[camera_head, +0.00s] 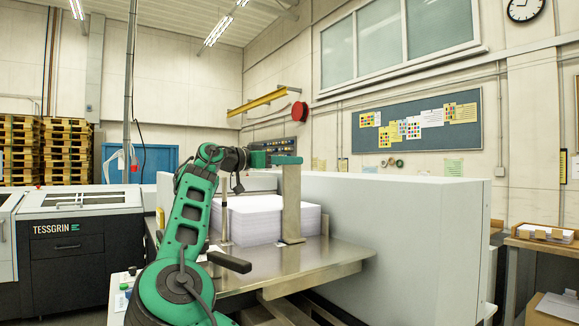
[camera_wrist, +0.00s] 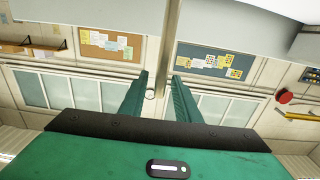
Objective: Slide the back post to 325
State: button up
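A tall, flat metal post (camera_head: 291,205) stands upright on the steel table, by the right side of the white paper stack; I take it for the back post. My gripper (camera_head: 287,160) is at the post's top, its green fingers level and overlapping the top in this view. In the wrist view my gripper's two fingers (camera_wrist: 160,76) are apart, with a gap between them. Contact with the post is not clear. No scale or 325 reading is legible.
The paper stack (camera_head: 262,222) sits on the steel table (camera_head: 310,262). A thin post (camera_head: 224,205) stands at its left. A long grey housing (camera_head: 420,235) fills the right side behind the table. A dark lever (camera_head: 229,262) juts out at the table's front left.

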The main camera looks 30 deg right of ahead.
jog(key=a, duration=0.9)
jog(key=shift+a, duration=0.4)
jog(key=shift+s+f, duration=0.1)
